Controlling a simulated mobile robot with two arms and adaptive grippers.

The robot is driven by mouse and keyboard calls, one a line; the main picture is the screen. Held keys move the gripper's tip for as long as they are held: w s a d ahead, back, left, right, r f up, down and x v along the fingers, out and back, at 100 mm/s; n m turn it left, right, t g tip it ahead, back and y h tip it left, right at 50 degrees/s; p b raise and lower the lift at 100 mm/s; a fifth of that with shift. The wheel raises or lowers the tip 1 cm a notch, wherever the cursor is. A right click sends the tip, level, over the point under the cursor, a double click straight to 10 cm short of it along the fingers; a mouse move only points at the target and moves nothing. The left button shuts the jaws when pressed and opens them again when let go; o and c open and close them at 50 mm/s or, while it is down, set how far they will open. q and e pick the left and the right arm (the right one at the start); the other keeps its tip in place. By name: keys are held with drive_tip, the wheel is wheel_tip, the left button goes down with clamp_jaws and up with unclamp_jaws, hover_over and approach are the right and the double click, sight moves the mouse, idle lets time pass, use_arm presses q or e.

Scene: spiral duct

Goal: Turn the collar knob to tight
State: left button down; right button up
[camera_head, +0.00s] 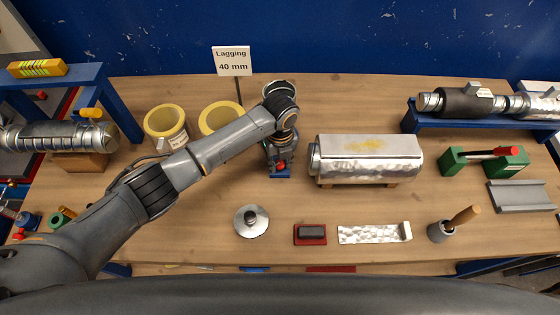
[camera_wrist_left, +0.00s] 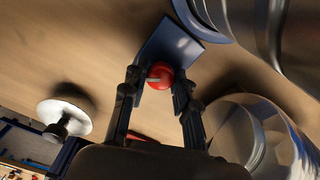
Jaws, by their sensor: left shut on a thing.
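A red knob (camera_head: 282,164) sits on a small blue block (camera_head: 283,174) near the middle of the bench. In the left wrist view the round red knob (camera_wrist_left: 161,72) carries a short pale line, and the blue plate (camera_wrist_left: 172,46) lies behind it. My left gripper (camera_head: 279,160) reaches down over it from above. In the left wrist view the left gripper (camera_wrist_left: 160,82) has one finger on each side of the knob and is shut on it. Any tight mark is too small or hidden to read. My right gripper is not in view.
A shiny metal-clad duct section (camera_head: 370,160) stands close to the right of the knob. A round metal lid (camera_head: 251,222) lies in front. Yellow-lined rings (camera_head: 166,124) and a "Lagging 40 mm" sign (camera_head: 233,62) are behind. A red-based block (camera_head: 310,234) lies at the front.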

sight(280, 163)
use_arm(q)
drive_tip(key=c, duration=1)
unclamp_jaws()
wheel_tip(280, 163, up, 12)
